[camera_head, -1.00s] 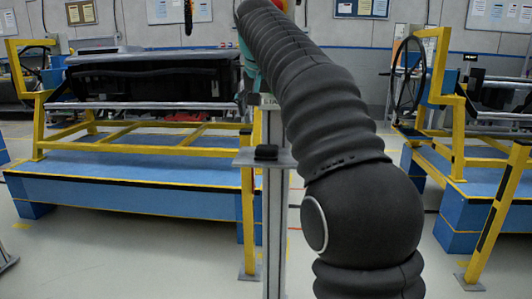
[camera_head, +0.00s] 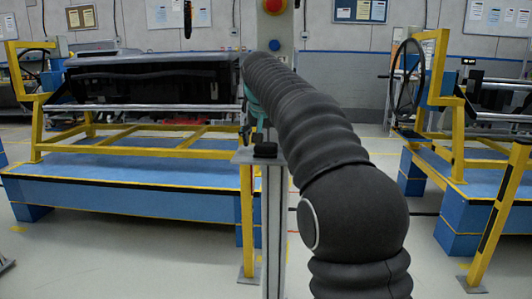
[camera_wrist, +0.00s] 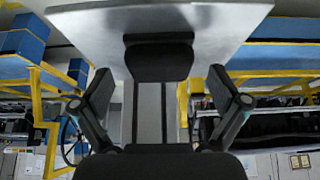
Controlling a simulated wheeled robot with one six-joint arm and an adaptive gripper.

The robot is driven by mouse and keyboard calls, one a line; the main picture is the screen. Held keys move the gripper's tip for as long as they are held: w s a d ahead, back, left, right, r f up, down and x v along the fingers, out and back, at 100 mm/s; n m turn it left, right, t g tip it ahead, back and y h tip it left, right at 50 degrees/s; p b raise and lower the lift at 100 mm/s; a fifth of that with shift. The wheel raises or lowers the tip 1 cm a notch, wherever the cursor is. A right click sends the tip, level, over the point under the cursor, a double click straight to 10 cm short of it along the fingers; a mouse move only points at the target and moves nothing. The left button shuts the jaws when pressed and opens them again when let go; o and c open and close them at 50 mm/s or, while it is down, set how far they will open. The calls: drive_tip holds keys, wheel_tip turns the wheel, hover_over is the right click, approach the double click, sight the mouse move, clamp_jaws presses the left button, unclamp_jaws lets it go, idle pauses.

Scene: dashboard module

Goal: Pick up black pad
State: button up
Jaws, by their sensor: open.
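The black pad (camera_head: 265,149) is a small dark block on a grey metal shelf plate (camera_head: 243,157) at the top of a post in the head view. In the wrist view the pad (camera_wrist: 160,60) sits at the edge of the plate (camera_wrist: 215,22), near the middle of the picture. My gripper (camera_wrist: 160,82) is open, with one finger to the left and one to the right of the pad, and both stand apart from it. In the head view my arm hides most of the gripper, just above the shelf.
A grey post (camera_head: 274,230) carries the shelf, and a red button (camera_head: 273,6) shows above my arm. A yellow frame on a blue platform (camera_head: 120,180) stands at left with a dark dashboard module (camera_head: 150,78). Another yellow frame (camera_head: 455,120) stands at right.

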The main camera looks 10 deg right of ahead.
sight(266, 144)
drive_tip(key=shift+w+d+f, duration=0.15)
drive_tip(key=shift+w+f, duration=0.15)
drive_tip(key=shift+f, duration=0.3)
drive_tip(key=c, duration=1.1)
drive_tip(key=shift+c, duration=0.2)
drive_tip(key=shift+r, duration=0.5)
wheel_tip(266, 144, up, 4)
drive_tip(key=shift+f+p, duration=0.15)
drive_tip(key=shift+p, duration=0.75)
drive_tip(key=s+d+r, duration=0.6)
drive_tip(key=s+d, duration=0.2)
drive_tip(key=shift+s+r, duration=0.2)
drive_tip(key=shift+s, duration=0.05)
